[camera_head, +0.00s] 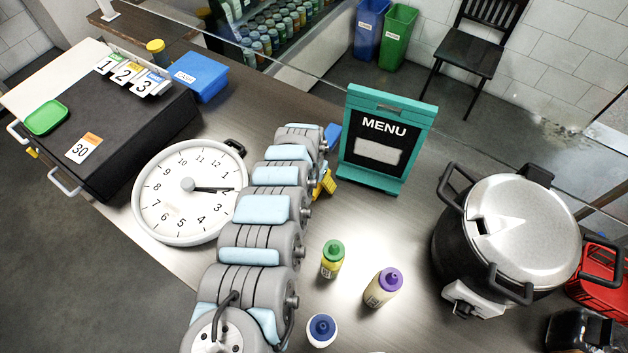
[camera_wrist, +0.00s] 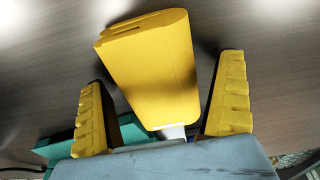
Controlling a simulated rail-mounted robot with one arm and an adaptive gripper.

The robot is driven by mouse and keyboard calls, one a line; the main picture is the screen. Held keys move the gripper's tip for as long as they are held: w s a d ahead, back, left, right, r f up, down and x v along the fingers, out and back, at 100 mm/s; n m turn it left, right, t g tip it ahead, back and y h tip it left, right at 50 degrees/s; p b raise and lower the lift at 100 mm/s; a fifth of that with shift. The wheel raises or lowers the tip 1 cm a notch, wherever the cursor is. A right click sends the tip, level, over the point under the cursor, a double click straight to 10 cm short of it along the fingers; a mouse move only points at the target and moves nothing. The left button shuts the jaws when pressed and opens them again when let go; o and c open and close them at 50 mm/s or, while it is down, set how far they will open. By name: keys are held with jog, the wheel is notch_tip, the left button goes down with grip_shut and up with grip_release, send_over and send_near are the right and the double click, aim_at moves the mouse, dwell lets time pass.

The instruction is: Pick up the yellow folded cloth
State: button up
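The yellow folded cloth (camera_wrist: 150,62) shows as a thick yellow block with a folded edge in the wrist view. It lies between the two yellow ridged fingers of my gripper (camera_wrist: 163,72). The fingers are spread wide, with a gap between the cloth and each finger, so my gripper is open. In the head view, my arm hides most of this spot. Only a little yellow of my gripper (camera_head: 326,184) shows beside the arm, and I cannot pick out the cloth there.
A teal menu stand (camera_head: 375,178) stands close right of my gripper. A large round clock (camera_head: 165,213) lies left of my arm. A green-capped bottle (camera_head: 332,262), a purple-capped bottle (camera_head: 380,290) and a large pot (camera_head: 520,225) stand to the right. A clear screen runs behind.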

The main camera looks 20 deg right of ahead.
jog(key=c, duration=1.1)
jog(key=shift+o, duration=0.2)
notch_tip(320, 180, up, 10)
jog(key=shift+o, duration=0.7)
jog(key=shift+c, duration=0.3)
